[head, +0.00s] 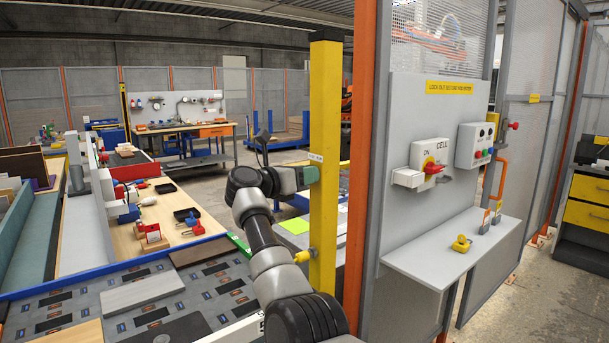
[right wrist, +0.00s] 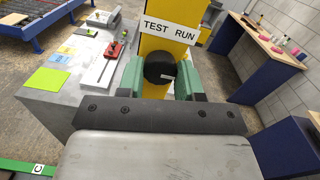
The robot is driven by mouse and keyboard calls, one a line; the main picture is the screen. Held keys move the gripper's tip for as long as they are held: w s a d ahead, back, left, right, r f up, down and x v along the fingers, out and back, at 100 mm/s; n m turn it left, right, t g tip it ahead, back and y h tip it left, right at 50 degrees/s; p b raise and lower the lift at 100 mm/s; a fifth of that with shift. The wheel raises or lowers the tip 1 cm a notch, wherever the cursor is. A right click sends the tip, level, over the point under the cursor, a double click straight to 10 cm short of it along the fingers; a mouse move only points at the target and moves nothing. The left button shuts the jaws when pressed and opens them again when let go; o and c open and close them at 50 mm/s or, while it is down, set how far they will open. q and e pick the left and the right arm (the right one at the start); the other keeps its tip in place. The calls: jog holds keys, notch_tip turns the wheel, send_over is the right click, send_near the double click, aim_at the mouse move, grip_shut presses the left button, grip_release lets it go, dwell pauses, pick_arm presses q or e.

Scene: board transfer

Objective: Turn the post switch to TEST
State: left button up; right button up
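The yellow post (head: 324,220) stands upright in the middle of the head view. My right gripper (head: 308,175) is at its upper left side. In the right wrist view, the black round switch knob (right wrist: 159,66) sits on the post's face, between the green fingers of my right gripper (right wrist: 160,78). The fingers appear to touch both its sides. A white label (right wrist: 170,31) above the knob reads TEST on the left and RUN on the right. A small pale mark shows low on the knob; its exact pointing is unclear. My left gripper is not in view.
A grey panel with a red-handled CELL switch (head: 433,168) and a button box (head: 475,145) stands right of the post. A workbench with parts (head: 160,215) lies left.

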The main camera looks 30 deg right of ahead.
jog(key=c, duration=0.3)
jog(key=shift+r+n+p, duration=0.15)
jog(key=shift+n+p, duration=6.6)
jog(key=shift+n, duration=2.05)
